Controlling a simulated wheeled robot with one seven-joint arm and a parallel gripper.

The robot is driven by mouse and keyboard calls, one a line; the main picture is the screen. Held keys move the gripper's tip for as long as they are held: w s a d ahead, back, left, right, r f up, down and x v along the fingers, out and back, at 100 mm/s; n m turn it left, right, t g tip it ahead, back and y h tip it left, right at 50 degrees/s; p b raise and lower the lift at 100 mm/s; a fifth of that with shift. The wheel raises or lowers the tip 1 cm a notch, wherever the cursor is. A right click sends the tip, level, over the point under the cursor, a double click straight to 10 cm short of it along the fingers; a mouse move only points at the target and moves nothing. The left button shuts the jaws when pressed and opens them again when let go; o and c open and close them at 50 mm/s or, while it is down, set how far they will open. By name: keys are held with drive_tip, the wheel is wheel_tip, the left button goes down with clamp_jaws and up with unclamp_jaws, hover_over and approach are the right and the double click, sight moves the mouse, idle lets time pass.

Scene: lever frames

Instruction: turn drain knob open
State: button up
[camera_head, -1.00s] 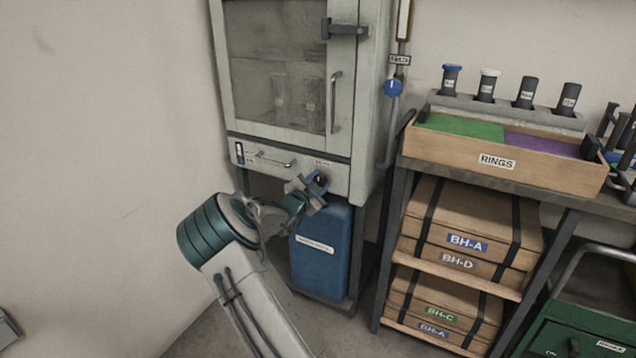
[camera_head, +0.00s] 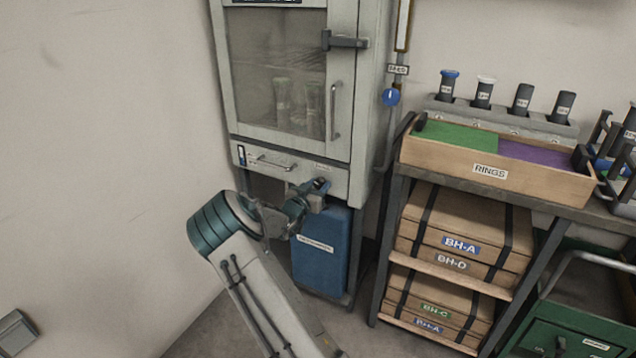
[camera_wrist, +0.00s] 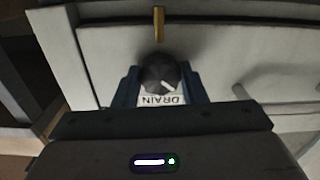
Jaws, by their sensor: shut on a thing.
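The drain knob (camera_wrist: 160,74) is dark and round with a white pointer mark, which points to the lower right in the wrist view. A white DRAIN label (camera_wrist: 161,100) shows upside down just below it. My gripper (camera_wrist: 161,82) is shut on the knob, with a blue finger on each side. In the head view my gripper (camera_head: 314,190) is at the lower right of the pale cabinet's front panel (camera_head: 270,165), and it hides the knob there.
A blue container (camera_head: 320,250) stands under the cabinet, just below my gripper. A blue round handle (camera_head: 390,97) is on the pipe at the cabinet's right. A shelf rack with a RINGS tray (camera_head: 430,155) and boxes (camera_head: 460,245) stands to the right. The wall is close on the left.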

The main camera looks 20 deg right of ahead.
drive_tip(key=shift+n+p, duration=0.4)
drive_tip(key=shift+n, duration=0.7)
drive_tip(key=o, duration=1)
drive_tip(key=shift+a, duration=0.1)
drive_tip(key=p+v, duration=0.2)
drive_tip(key=v, duration=1.1)
drive_tip(key=shift+s+a, duration=0.25)
